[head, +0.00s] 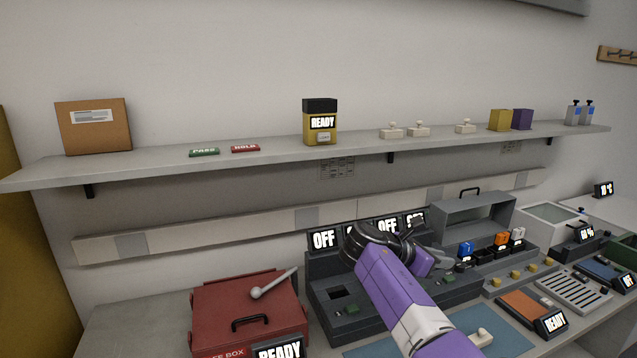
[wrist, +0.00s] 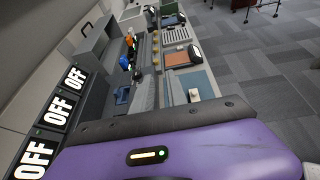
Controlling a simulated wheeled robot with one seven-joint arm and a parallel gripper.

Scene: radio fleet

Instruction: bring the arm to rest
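My purple and grey arm (head: 392,290) reaches up from the bottom of the head view over the workbench. Its black wrist joint (head: 372,246) is in front of the row of OFF displays (head: 324,239). My gripper (head: 438,262) points right, over the dark grey charging unit (head: 345,310); its fingers are small and partly hidden, so I cannot tell whether they are open or shut. No held thing is visible. In the wrist view a purple housing of mine (wrist: 180,155) fills the bottom, and the fingertips do not show.
A red box (head: 250,305) with a lever stands left of the arm. Blue, orange and white radios (head: 502,239) stand right of the gripper. A blue mat (head: 510,338) lies in front.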

